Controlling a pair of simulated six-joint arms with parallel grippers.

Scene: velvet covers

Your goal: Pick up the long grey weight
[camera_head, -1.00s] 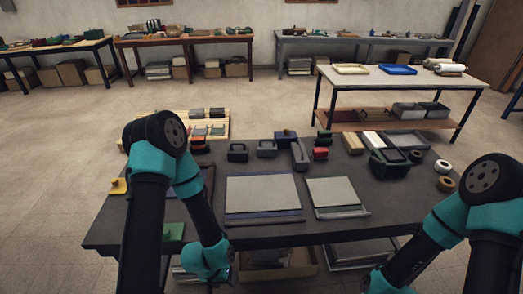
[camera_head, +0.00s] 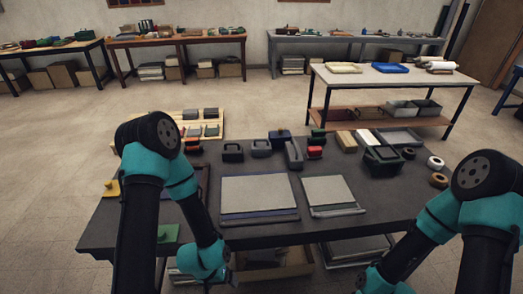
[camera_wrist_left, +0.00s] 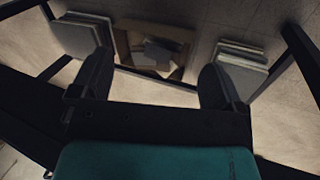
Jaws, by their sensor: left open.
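The long grey weight (camera_head: 293,153) lies on the dark workbench (camera_head: 270,236), behind the gap between the two pale covered boards. It is an elongated grey block with a handle on top, its long side running front to back. My left gripper (camera_wrist_left: 155,84) is open and empty in the left wrist view, its fingers wide apart. It is low at the bench's front side, well away from the weight, facing the things below the bench. My right arm comes in at the right of the head view, but its gripper is not visible.
Shorter dark weights (camera_head: 260,148) stand left of the long one, and a red block (camera_head: 315,152) is close to its right. A larger pale board (camera_head: 259,190) and a smaller one (camera_head: 327,190) lie in front.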

